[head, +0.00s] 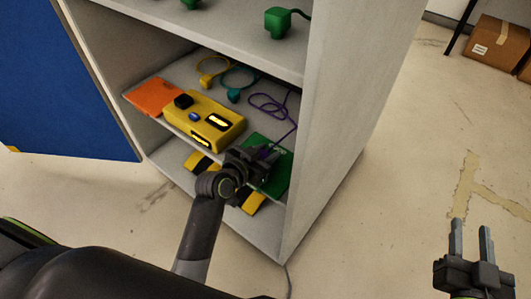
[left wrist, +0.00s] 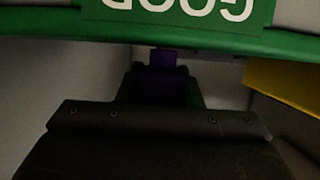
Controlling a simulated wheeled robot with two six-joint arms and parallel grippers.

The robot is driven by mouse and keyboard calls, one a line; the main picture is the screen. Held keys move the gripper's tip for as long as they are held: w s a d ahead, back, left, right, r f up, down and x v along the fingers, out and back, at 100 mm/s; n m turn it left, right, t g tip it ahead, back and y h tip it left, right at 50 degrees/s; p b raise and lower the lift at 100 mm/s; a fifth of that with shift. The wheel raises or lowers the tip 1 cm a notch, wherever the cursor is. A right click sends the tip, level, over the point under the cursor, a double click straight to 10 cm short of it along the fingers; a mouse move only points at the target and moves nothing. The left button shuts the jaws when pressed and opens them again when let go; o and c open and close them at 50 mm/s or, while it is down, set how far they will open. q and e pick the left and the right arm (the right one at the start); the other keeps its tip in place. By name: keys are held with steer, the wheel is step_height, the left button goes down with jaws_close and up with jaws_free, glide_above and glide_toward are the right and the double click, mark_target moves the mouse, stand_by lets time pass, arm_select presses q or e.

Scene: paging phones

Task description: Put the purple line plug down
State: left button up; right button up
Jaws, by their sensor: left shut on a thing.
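The purple line plug (left wrist: 163,88) sits between the fingers of my left gripper (head: 262,155), which is shut on it; it is dark and mostly hidden in the wrist view. Its purple cord (head: 275,106) runs back in loops on the middle shelf. The gripper is at the shelf's front right, over or beside a green panel (head: 283,176). In the left wrist view the green panel (left wrist: 60,22) carries the word GOOD upside down. I cannot tell whether the plug touches anything. My right gripper (head: 471,240) is open and empty, away from the shelf.
A yellow device (head: 205,122) and an orange panel (head: 158,95) lie on the shelf left of my left gripper. Yellow (head: 212,79) and teal (head: 235,92) plugs lie behind them. A green plug (head: 284,22) is on the shelf above. The cabinet's right side wall (head: 345,110) is close.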

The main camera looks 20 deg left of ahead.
arm_select(q)
steer(key=shift+f, duration=0.15)
steer(key=o, duration=1)
steer(key=shift+o, duration=0.2)
arm_select(e)
steer(key=shift+r, duration=0.4)
